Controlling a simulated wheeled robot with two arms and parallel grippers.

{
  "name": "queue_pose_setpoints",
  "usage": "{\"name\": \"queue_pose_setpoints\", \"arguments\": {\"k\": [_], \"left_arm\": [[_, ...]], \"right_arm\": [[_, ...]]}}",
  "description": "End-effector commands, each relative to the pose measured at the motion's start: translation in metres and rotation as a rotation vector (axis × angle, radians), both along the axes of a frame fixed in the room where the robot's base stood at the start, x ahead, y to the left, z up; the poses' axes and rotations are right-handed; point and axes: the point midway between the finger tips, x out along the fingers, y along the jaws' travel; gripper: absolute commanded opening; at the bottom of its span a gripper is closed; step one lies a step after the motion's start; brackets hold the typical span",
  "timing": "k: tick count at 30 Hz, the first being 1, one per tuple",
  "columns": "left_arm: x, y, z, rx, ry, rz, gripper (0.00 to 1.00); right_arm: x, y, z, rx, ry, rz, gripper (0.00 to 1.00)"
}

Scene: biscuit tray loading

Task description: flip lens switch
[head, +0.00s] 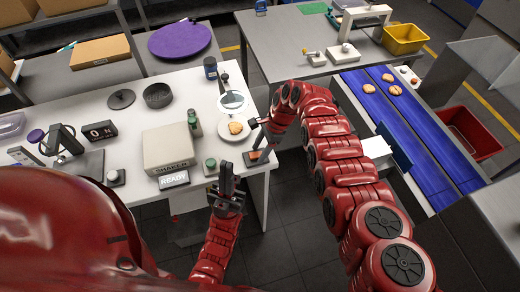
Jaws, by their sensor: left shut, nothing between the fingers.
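A round magnifying lens (232,101) stands near the right end of the white table, above a plate (229,137) with a biscuit (236,128) on it. A small dark base with an orange top (256,155) sits at the table's right edge; I cannot tell for sure whether it is the lens switch. My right gripper (256,134) is just above this base, partly hidden by its own arm, so its opening and any contact are unclear. My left gripper (228,178) is shut and empty, pointing up at the table's front edge, right of a green-topped knob (210,165).
A shaker box (168,148) with a READY sign (174,179) stands left of the knob. A green bottle (194,123) and a dark blue can (210,68) are nearby. A blue conveyor (410,130) with biscuits runs at right, with a red crate (497,148) beyond.

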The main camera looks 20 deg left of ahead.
Motion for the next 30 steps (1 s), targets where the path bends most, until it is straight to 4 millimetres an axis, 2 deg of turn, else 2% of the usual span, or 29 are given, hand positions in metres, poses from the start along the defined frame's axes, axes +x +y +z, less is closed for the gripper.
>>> {"name": "queue_pose_setpoints", "arguments": {"k": [1,9,16,21,23,30], "left_arm": [[0.0,0.0,0.0,0.0,0.0,0.0,0.0],[0.0,0.0,0.0,0.0,0.0,0.0,0.0],[0.0,0.0,0.003,0.0,0.0,0.0,0.0],[0.0,0.0,0.027,0.0,0.0,0.0,0.0],[0.0,0.0,0.031,0.0,0.0,0.0,0.0],[0.0,0.0,0.017,0.0,0.0,0.0,0.0]], "right_arm": [[0.0,0.0,0.0,0.0,0.0,0.0,0.48],[0.0,0.0,0.0,0.0,0.0,-0.001,0.0],[0.0,0.0,0.002,-0.006,-0.004,-0.001,0.0],[-0.003,0.003,0.009,-0.081,-0.046,-0.001,0.0],[-0.002,0.004,0.009,-0.117,-0.076,-0.001,0.0],[-0.005,0.008,0.0,-0.244,-0.162,0.002,0.0]]}}
